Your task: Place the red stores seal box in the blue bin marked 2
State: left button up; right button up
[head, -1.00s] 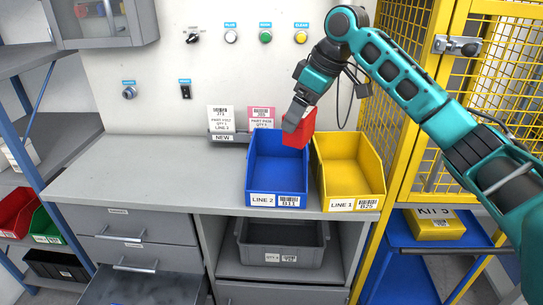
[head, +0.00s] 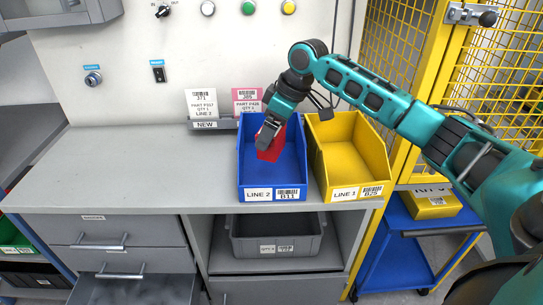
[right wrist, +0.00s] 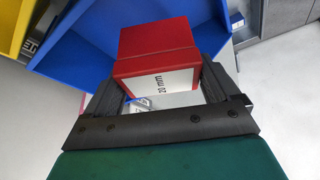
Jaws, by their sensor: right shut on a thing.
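The red seal box (head: 269,150) is held in my right gripper (head: 270,132). It is over or inside the blue bin labelled LINE 2 (head: 272,180), toward the back half of the bin; I cannot tell whether it touches the bin floor. In the right wrist view the red box (right wrist: 155,45) sits between the two dark fingers of the gripper (right wrist: 158,90), its white face marked 20 mm toward the camera. The blue bin (right wrist: 85,60) shows behind it there. My left gripper is not in view.
A yellow bin labelled LINE 1 (head: 347,160) stands right beside the blue bin. A card holder (head: 212,125) with white and pink cards stands behind, at the left. The grey worktop (head: 120,170) left of the bins is clear. A yellow mesh fence (head: 480,70) stands at the right.

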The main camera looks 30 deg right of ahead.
aim_at(282, 136)
notch_tip(282, 136, down, 3)
jog(key=shift+r, duration=0.15)
jog(key=shift+f+b, duration=0.3)
jog(key=shift+f, duration=2.1)
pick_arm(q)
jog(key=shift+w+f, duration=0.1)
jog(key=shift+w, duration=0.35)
pick_arm(e)
jog(key=o, duration=0.8)
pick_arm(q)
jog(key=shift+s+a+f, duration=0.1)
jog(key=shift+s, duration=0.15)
pick_arm(e)
jog(key=p+v, duration=0.1)
jog(key=v, duration=1.1)
jog(key=shift+r, duration=0.1)
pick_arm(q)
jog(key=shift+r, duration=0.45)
